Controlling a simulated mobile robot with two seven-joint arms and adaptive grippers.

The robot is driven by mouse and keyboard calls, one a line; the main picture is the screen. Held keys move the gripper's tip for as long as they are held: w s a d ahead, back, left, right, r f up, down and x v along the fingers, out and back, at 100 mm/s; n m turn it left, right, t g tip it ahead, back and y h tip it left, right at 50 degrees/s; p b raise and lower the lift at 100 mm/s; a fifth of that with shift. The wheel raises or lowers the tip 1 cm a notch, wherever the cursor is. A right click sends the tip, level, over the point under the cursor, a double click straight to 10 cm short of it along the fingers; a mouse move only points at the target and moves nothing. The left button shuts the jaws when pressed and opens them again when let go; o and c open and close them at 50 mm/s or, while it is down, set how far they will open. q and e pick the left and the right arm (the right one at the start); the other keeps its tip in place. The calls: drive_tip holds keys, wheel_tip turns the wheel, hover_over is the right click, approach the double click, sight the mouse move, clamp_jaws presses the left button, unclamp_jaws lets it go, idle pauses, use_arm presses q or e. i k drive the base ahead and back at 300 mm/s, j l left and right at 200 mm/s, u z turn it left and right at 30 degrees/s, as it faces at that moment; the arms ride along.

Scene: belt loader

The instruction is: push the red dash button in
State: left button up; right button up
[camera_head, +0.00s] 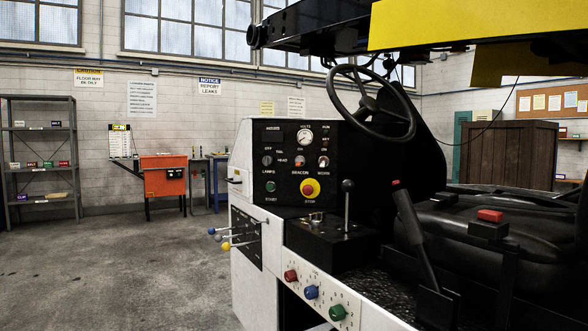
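The red dash button (310,187) is a round red mushroom head on a yellow ring, on the black dash panel (286,205) of the vehicle. The word STOP is printed below it. I cannot tell from this angle whether it is in or out. A small green START button (270,186) is to its left on the same panel. Neither of my grippers shows in the head view, and nothing touches the red button.
A steering wheel (377,125) juts out above right of the panel. A gear lever (347,205) and a red-tipped handbrake (414,232) rise right of it. Coloured-ball levers (226,246) stick out left. Coloured knobs (311,292) line the lower side. Floor at left is clear.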

sight(307, 189)
drive_tip(key=i+j, duration=0.2)
drive_tip(key=j, duration=0.15)
drive_tip(key=i+j+z, duration=0.1)
drive_tip(key=i+j, duration=0.25)
drive_tip(key=j, duration=0.3)
drive_tip(key=i+j+z, duration=0.1)
drive_tip(key=j, duration=0.25)
drive_tip(key=i+j, duration=0.25)
drive_tip(key=j+z, duration=0.05)
drive_tip(key=j, duration=0.05)
